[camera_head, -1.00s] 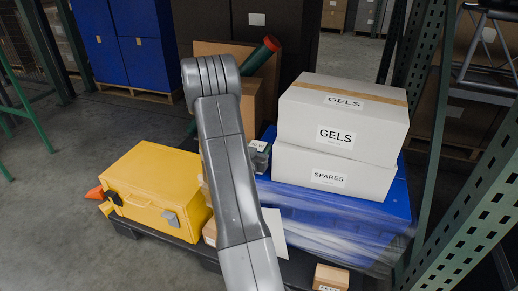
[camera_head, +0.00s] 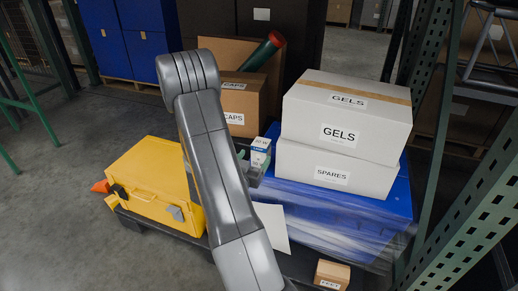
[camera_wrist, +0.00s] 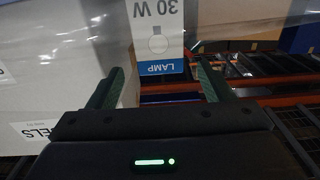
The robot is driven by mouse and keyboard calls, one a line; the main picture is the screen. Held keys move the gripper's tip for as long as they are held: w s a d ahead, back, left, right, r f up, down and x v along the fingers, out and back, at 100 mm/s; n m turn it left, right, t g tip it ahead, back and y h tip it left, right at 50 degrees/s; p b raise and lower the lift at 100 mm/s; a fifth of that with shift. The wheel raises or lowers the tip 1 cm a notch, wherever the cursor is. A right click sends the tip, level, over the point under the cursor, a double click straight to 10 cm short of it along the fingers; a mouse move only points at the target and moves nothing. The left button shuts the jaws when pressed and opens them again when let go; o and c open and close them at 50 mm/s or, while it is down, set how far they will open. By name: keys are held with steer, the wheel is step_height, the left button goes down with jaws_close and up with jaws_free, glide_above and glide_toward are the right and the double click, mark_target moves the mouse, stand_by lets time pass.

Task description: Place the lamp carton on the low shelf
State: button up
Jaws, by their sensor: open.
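The lamp carton (camera_head: 260,153) is a small white and blue box marked 30 W, standing left of the white GELS and SPARES boxes in the head view. In the wrist view the lamp carton (camera_wrist: 157,38) appears upside down, its blue LAMP band nearest me. My gripper (camera_wrist: 160,84) is open, with one finger to each side of the carton's lower edge; I cannot tell whether either touches it. In the head view my gripper (camera_head: 248,172) is partly hidden behind my arm, just beside the carton. I cannot pick out the low shelf with certainty.
The white GELS box (camera_head: 345,115) sits on the SPARES box (camera_head: 335,170), close right of the carton. A CAPS box (camera_head: 240,108) and a green tube (camera_head: 262,52) stand behind. A yellow case (camera_head: 155,185) lies left. A green rack upright (camera_head: 470,195) rises at right.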

mark_target(263, 147)
steer(key=shift+o, duration=0.5)
steer(key=v, duration=0.2)
steer(key=shift+s+a+f, duration=0.1)
steer(key=shift+s+f, duration=0.05)
steer(key=shift+s, duration=0.2)
steer(key=x, duration=0.4)
steer(key=f+b+x, duration=0.1)
steer(key=x, duration=0.3)
steer(key=b+x, duration=0.1)
steer(key=x, duration=0.3)
steer(key=shift+w+f, duration=0.15)
steer(key=shift+f, duration=0.2)
steer(key=c, duration=1.2)
steer(key=shift+o, duration=0.2)
steer(key=shift+r, duration=0.1)
